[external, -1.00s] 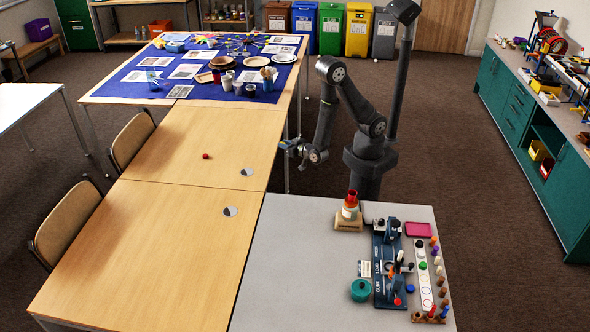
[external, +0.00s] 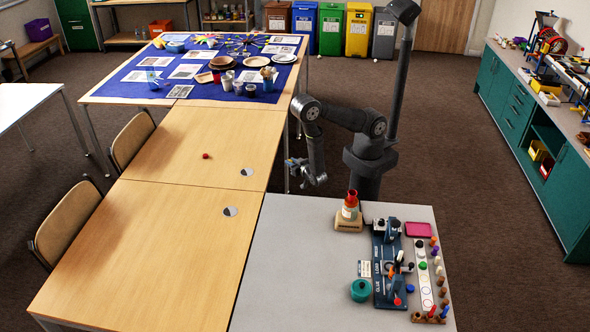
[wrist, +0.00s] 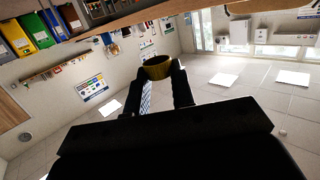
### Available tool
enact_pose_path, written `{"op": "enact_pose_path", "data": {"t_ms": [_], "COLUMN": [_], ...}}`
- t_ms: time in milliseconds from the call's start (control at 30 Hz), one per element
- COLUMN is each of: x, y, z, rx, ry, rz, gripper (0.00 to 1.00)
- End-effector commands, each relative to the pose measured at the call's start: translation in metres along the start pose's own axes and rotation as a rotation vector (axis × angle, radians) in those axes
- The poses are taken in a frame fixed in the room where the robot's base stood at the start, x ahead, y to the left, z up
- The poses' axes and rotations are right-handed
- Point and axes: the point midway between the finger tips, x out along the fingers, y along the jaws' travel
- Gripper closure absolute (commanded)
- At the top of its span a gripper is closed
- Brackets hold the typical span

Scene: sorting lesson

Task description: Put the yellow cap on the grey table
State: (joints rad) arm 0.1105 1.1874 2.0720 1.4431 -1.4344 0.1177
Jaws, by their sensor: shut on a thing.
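In the wrist view the yellow cap (wrist: 157,67) is dark yellow and sits between the fingertips of my gripper (wrist: 157,75), which is shut on it. In the external view my gripper (external: 293,168) is in the air, beyond the far left corner of the grey table (external: 290,270) and off its top. The cap is too small or hidden to make out there.
The grey table's left half is bare. On its right are a wooden block with a red-topped cone (external: 349,210), a blue rack (external: 384,270), a teal pot (external: 361,290), a pink tray (external: 418,230) and a white strip with pegs (external: 424,285). A wooden table (external: 150,250) adjoins on the left.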

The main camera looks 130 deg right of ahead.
Motion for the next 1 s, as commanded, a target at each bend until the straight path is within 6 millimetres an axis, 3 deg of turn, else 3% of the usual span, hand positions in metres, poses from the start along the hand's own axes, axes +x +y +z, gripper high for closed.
{"op": "enact_pose_path", "data": {"t_ms": [200,667,767,1000], "x": [0.004,0.007,0.017,0.062], "y": [0.0,-0.002,-0.012,-0.056], "z": [0.026,0.029,0.028,0.02], "rx": [-0.002,0.002,0.005,0.007], "ry": [0.0,0.0,0.0,0.003], "rz": [0.0,0.001,0.003,0.004], "gripper": [1.0,1.0,1.0,1.0]}}
